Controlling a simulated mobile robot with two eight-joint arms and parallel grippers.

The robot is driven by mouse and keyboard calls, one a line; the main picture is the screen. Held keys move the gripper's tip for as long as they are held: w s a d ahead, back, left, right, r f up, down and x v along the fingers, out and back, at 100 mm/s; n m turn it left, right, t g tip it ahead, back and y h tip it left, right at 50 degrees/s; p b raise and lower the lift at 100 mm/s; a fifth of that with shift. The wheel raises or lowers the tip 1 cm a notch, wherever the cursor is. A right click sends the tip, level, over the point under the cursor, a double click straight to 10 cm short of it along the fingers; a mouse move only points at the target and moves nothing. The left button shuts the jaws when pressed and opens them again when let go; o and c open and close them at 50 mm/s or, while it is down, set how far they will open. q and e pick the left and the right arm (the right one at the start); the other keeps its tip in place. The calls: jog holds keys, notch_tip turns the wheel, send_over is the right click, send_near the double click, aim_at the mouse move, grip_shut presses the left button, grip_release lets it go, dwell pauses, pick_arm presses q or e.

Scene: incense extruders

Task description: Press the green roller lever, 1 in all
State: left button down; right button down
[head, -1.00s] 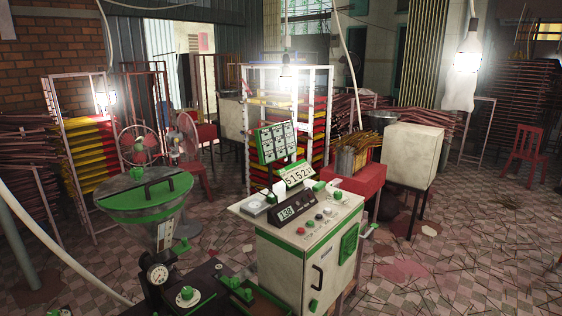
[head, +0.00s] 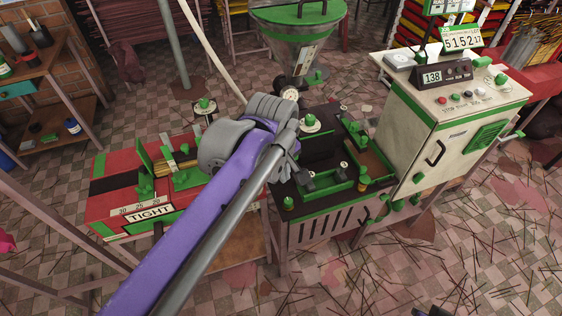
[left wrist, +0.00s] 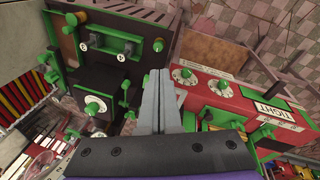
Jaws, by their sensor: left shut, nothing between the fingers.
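Several green knobs and handles show, and I cannot tell which one is the roller lever. On the dark-topped machine (head: 325,218) there are a green block (head: 355,130) and a green-edged tray (head: 326,192). A green knob (head: 288,202) sits at its near left corner. The red machine marked TIGHT (head: 120,228) carries an upright green handle (head: 146,186). My left arm reaches over the gap between these machines. My left gripper (left wrist: 160,72) is shut and empty in the left wrist view, between the dark machine (left wrist: 105,80) and the red machine (left wrist: 240,105). My right gripper is out of view.
A white control cabinet (head: 440,140) stands at the right, with a green-topped hopper (head: 300,30) behind the dark machine. A wooden shelf (head: 50,95) stands at the left. Incense sticks lie scattered on the tiled floor (head: 470,245).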

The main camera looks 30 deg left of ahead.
pick_arm(q)
jog(key=w+a+r+n+g, duration=0.1)
jog(key=w+a+r+n, duration=0.1)
jog(key=n, duration=0.5)
jog(key=w+a+r+n+g+b, duration=0.1)
jog(key=w+a+r+n, duration=0.2)
jog(key=w+n, duration=0.3)
jog(key=shift+a+r+n+g, duration=0.4)
jog(key=shift+r+n, duration=0.3)
jog(key=shift+r, duration=0.15)
jog(key=shift+f, duration=0.1)
notch_tip(320, 180, down, 14)
jog(key=shift+s+d+r+b, duration=0.1)
jog(key=shift+d+b, duration=0.05)
jog(key=shift+b, duration=0.35)
jog(key=f, duration=0.1)
jog(key=f+t+y+b, duration=0.2)
jog(key=f, duration=0.1)
jog(key=shift+s+d, duration=0.35)
jog(key=shift+d, duration=0.05)
jog(key=shift+f, duration=0.25)
jog(key=shift+s, duration=0.1)
